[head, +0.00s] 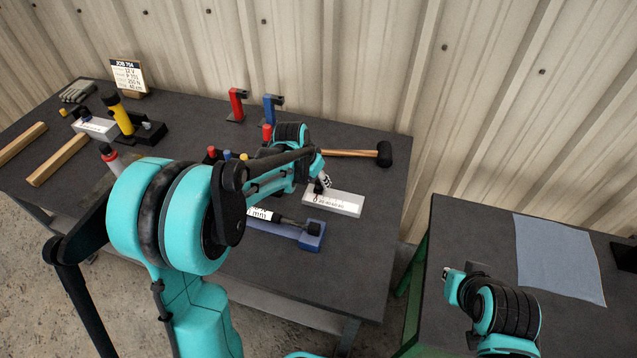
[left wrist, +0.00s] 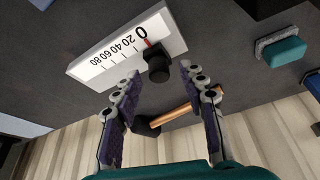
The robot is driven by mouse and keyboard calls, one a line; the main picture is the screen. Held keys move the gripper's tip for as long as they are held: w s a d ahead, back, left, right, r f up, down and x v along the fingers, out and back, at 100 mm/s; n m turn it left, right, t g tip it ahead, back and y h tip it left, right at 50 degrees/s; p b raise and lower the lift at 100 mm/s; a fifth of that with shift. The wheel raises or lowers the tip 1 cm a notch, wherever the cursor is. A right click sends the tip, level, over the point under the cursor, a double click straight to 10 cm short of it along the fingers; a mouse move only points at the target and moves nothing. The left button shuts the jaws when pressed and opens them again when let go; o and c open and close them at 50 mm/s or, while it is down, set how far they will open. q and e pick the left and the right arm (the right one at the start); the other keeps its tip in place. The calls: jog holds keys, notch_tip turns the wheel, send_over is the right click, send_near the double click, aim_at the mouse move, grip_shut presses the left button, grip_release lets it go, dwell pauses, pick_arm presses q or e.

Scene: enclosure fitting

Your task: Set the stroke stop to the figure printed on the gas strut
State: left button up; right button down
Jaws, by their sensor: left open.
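The stroke stop is a white block (head: 340,203) with a scale from 0 to 80; it also shows in the left wrist view (left wrist: 105,58). Its black knob (left wrist: 158,69) stands at the 0 end, with a red mark beside the 0. My left gripper (head: 322,184) is open over the block; in the left wrist view its fingertips (left wrist: 160,73) lie either side of the knob, with gaps. The gas strut (head: 291,221) lies in a blue cradle (head: 312,237); its label shows "mm", but my arm hides the figure.
A black-headed mallet (head: 384,154) lies behind the block. Red (head: 236,105) and blue (head: 270,108) brackets stand farther back. A job card (head: 128,76), yellow cylinder (head: 118,113) and wooden bars (head: 57,160) are at left. A second table with a blue cloth (head: 557,260) stands right, across a gap.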

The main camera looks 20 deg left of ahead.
pick_arm(q)
jog(key=shift+w+d+f, duration=0.15)
jog(key=shift+f, duration=0.4)
grip_shut()
send_over(347, 194)
jog(key=s, duration=0.2)
jog(key=shift+a, duration=0.35)
grip_release()
jog(key=shift+w, duration=0.1)
